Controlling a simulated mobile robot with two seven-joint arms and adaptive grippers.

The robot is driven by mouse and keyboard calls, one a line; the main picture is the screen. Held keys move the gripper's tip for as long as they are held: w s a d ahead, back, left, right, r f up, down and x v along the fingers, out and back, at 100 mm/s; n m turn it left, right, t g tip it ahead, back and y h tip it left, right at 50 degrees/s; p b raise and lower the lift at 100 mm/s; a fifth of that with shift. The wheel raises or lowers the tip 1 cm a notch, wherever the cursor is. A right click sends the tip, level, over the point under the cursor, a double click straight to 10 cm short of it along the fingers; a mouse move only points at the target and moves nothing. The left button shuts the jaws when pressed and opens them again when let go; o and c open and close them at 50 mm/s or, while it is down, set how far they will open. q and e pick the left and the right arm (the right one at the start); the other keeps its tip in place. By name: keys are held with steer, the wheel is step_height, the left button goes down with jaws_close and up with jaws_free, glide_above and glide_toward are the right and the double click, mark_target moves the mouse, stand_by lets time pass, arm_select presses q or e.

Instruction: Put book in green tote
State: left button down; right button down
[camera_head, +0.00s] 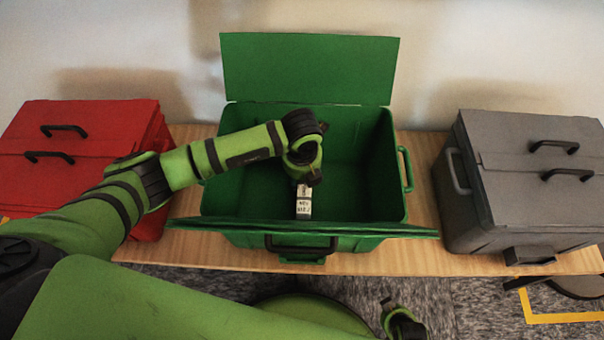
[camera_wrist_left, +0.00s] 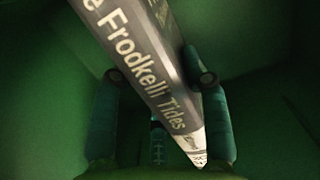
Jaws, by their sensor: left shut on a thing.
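The green tote (camera_head: 396,200) stands open in the middle of the table, its lid flaps folded out at the back and front. My left gripper (camera_head: 305,180) is inside the tote's opening, pointing down. It is shut on the book (camera_head: 304,203), whose pale spine shows below the fingers. In the left wrist view the book (camera_wrist_left: 140,55) is tilted between the two fingers (camera_wrist_left: 165,110), with lettering on its spine and green tote walls around it. I cannot tell if the book touches the tote floor. What seems to be my right gripper (camera_head: 402,322) is low at the bottom; its fingers are unclear.
A closed red tote (camera_head: 85,130) stands at the left and a closed grey tote (camera_head: 520,190) at the right, both with black handles. The wooden table (camera_head: 410,262) has a bare strip along its front. The green tote's raised back flap (camera_head: 310,68) stands near the wall.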

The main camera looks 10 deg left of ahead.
arm_select(q)
steer(key=shift+f+b, duration=0.35)
steer(key=shift+f, duration=0.1)
steer(key=c, duration=0.6)
jaws_free()
steer(key=shift+o, duration=0.2)
steer(key=r, duration=0.4)
steer(key=s+r, duration=0.1)
steer(key=r, duration=0.7)
steer(key=shift+s+d, duration=0.2)
steer(key=shift+s, duration=0.15)
